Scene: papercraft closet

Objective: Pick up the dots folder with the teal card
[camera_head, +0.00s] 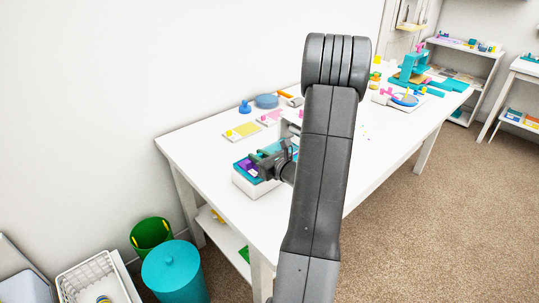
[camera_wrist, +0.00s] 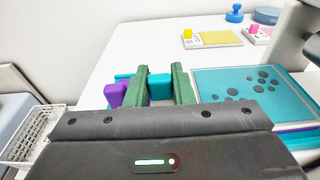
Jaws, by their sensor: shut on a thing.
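The dots folder (camera_wrist: 250,88), with a teal card face and several dark dots, lies right of my fingers in the wrist view. In the head view its teal surface (camera_head: 272,149) is partly hidden by my gripper. My gripper (camera_wrist: 158,80), with green fingers, is shut on a teal block (camera_wrist: 160,86) at the folder's left end. Where the block joins the folder is hidden. A purple block (camera_wrist: 116,94) sits just left of my left finger. I cannot tell whether the folder is clear of what lies under it.
A white holder (camera_head: 255,187) with other coloured folders is under my gripper at the white table's (camera_head: 210,150) near end. A yellow card (camera_head: 242,131), a pink card (camera_head: 269,118) and blue items (camera_head: 267,101) lie behind. A white basket (camera_head: 92,280) and teal bin (camera_head: 173,272) stand on the floor.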

